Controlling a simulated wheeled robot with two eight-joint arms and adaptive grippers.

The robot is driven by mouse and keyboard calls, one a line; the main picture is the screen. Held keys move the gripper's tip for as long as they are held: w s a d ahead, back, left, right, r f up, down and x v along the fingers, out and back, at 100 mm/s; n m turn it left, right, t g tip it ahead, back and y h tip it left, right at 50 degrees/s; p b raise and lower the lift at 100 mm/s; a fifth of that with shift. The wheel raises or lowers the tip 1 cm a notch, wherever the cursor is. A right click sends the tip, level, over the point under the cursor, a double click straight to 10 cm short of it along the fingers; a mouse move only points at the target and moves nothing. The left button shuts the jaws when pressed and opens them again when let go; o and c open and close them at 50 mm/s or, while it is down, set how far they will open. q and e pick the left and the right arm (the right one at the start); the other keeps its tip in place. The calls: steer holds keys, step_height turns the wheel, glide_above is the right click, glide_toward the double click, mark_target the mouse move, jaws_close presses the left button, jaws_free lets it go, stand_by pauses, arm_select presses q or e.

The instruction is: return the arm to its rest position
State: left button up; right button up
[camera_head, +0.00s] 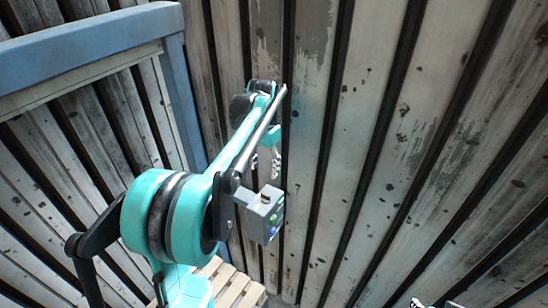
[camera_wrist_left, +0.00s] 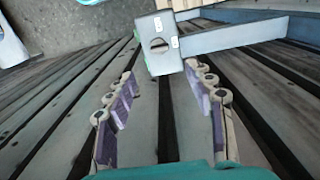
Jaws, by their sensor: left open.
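My left arm comes in from the left of the head view and reaches out over weathered planks. My left gripper (camera_head: 276,160) is at its far end, small and partly hidden behind the arm link. In the left wrist view my left gripper (camera_wrist_left: 160,105) has its two fingers wide apart, with purple pads facing each other. Nothing is between the fingers, only planks beyond them.
A blue frame (camera_head: 95,52) stands at the upper left. A slatted wooden piece (camera_head: 238,288) lies low in the middle. A grey box (camera_head: 264,213) with coloured buttons shows beside my arm. The planks (camera_head: 400,130) on the right look clear. A slotted grey box (camera_wrist_left: 158,45) shows in the wrist view.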

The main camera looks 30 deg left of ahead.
arm_select(q)
steer(key=s+d+f+t+b, duration=0.3)
steer(key=s+d+f+b, duration=0.5)
steer(key=f, duration=0.4)
steer(key=s+d+f+n+t+b, duration=0.1)
steer(key=s+d+f+t+b, duration=0.3)
steer(key=s+d+f+b, duration=0.4)
steer(key=s+f+b, duration=0.3)
steer(key=shift+s+f, duration=0.4)
